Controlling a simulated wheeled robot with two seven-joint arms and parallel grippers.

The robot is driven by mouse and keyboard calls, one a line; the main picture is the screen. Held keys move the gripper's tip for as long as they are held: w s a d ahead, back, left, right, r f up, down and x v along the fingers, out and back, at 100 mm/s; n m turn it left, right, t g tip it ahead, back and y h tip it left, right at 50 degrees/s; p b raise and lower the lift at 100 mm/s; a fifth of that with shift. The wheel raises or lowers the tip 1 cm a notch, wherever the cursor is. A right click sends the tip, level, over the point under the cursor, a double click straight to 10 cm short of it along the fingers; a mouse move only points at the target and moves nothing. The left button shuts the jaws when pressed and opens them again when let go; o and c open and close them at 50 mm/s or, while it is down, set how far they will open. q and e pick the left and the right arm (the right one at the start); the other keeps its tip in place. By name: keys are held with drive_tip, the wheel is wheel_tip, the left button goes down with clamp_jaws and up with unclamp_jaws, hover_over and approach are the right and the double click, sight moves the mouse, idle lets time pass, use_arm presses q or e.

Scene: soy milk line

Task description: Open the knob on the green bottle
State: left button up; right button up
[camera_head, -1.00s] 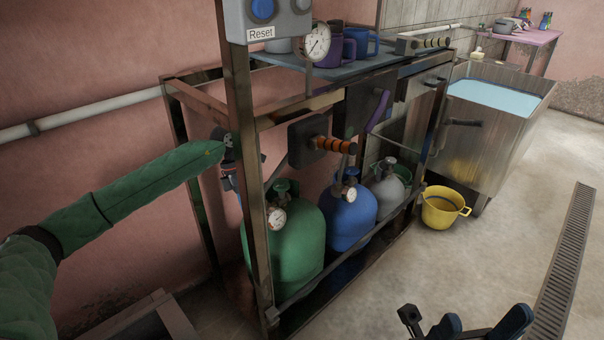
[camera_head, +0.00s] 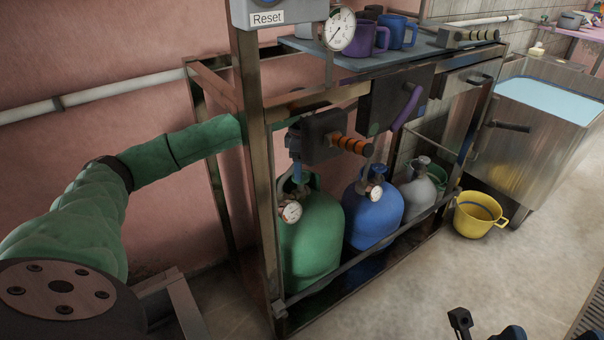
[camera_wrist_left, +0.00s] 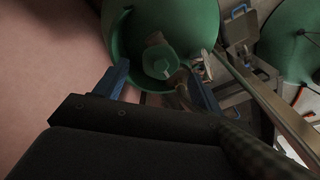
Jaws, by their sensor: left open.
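The green bottle (camera_head: 312,240) stands at the left end of the lower rack, with a round gauge (camera_head: 291,212) at its neck. Its green knob (camera_wrist_left: 160,60) shows inside the bottle's collar in the left wrist view; in the head view my gripper and the rack hide most of it. My left gripper (camera_head: 297,168) reaches behind the front post and points down at the bottle's top. Its blue fingers (camera_wrist_left: 155,78) are open, on either side of the knob in the picture; I cannot tell whether they touch it. My right gripper (camera_head: 485,328) is partly visible at the bottom edge.
The metal post (camera_head: 257,150) stands in front of my left arm. A valve with an orange handle (camera_head: 350,144) sits close above the green bottle. A blue bottle (camera_head: 372,222) and a grey bottle (camera_head: 418,195) stand to its right. Open floor lies in front.

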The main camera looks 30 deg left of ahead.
use_arm(q)
drive_tip(key=shift+f, duration=1.45)
drive_tip(key=c, duration=1)
drive_tip(key=shift+o, duration=0.2)
